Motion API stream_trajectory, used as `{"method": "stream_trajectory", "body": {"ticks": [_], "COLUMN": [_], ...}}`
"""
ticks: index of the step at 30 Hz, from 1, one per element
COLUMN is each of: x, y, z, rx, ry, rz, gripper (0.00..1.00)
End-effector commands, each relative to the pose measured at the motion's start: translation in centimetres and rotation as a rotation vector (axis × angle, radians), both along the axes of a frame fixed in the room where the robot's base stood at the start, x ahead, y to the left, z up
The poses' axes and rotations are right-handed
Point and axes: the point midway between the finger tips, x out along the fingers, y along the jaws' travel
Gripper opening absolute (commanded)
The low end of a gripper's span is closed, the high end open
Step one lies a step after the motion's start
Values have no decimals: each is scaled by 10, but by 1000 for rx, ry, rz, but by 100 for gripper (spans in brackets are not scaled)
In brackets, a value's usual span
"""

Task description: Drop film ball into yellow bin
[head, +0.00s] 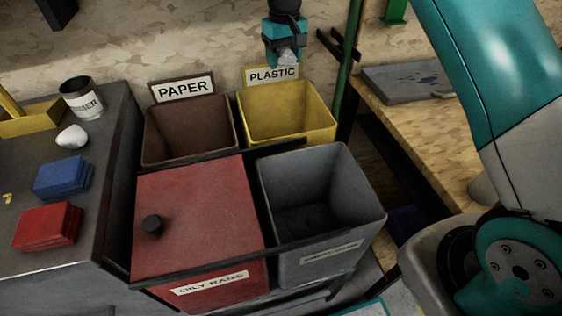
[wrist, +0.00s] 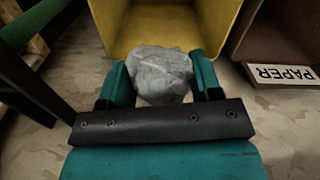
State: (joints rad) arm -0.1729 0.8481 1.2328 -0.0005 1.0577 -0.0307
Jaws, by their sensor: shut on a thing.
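The film ball (wrist: 160,73) is a crumpled, pale grey wad, held between the two teal fingers of my gripper (wrist: 162,82) in the wrist view. In the head view my gripper (head: 287,55) is at the top centre, with the film ball (head: 287,58) showing small at its tip. The yellow bin (head: 287,113) carries a PLASTIC sign (head: 271,74) at its back edge. The gripper appears over or just behind that back edge; its exact height is hard to tell. In the wrist view the yellow bin (wrist: 215,25) opens beyond the ball.
A brown PAPER bin (head: 188,132) stands left of the yellow one. A lidded red OILY RAGS bin (head: 197,215) and an open grey bin (head: 320,200) stand in front. A green post (head: 347,75) rises right of the yellow bin. A bench with cloths (head: 62,177) is at left.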

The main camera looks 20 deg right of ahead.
Motion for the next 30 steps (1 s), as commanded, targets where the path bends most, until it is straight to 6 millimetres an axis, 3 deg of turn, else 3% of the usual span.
{"method": "stream_trajectory", "body": {"ticks": [12,22,23,26,30], "x": [-1,-1,-1,-1,-1], "y": [1,2,2,2,2], "z": [-52,-53,-53,-53,-54], "rx": [-1,-1,-1,-1,-1], "ry": [3,3,3,3,3], "rz": [0,2,2,2,2], "gripper": [35,35,63,86,88]}}
